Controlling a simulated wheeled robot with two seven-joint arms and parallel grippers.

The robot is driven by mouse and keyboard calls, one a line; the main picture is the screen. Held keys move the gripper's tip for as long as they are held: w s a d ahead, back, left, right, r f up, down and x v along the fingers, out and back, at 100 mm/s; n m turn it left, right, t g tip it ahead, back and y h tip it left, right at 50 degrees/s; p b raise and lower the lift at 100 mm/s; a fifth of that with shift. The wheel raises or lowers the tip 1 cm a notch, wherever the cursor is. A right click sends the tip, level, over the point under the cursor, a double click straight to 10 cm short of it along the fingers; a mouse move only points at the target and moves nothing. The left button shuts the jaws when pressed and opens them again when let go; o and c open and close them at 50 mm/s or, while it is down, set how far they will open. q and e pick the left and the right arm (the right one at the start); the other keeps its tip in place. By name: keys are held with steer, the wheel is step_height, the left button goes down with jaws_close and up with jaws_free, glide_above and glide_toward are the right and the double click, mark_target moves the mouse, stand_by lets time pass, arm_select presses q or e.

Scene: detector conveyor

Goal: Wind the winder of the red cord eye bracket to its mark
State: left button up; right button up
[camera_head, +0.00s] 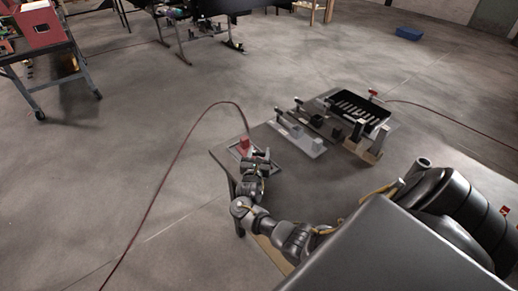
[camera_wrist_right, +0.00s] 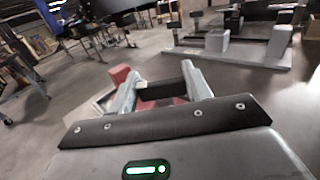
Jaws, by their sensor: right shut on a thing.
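The red cord eye bracket (camera_head: 243,144) stands on a pale-edged base at the table's left end; its red body (camera_wrist_right: 119,75) also shows in the right wrist view, beside the left finger. My right gripper (camera_head: 257,160) is at the bracket, on its near side. In the wrist view my right gripper (camera_wrist_right: 162,90) has its two pale fingers shut on a short dark bar, which I take to be the winder (camera_wrist_right: 160,91). More red shows below the bar. The mark cannot be made out. My left gripper is not in view.
On the table (camera_head: 222,157) stand a light grey bracket plate (camera_head: 302,138), a tan-based fixture (camera_head: 366,152) and a black slotted tray (camera_head: 357,111), to the right of the red bracket. A red cord (camera_head: 178,148) runs across the floor toward the table's left end.

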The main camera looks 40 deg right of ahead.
steer(key=o, duration=1)
steer(key=shift+a, duration=0.1)
steer(key=v, duration=1)
steer(key=shift+s+a, duration=0.15)
steer(key=shift+s, duration=0.15)
steer(key=x, duration=1.1)
steer(key=shift+a, duration=0.1)
steer(key=shift+a, duration=0.1)
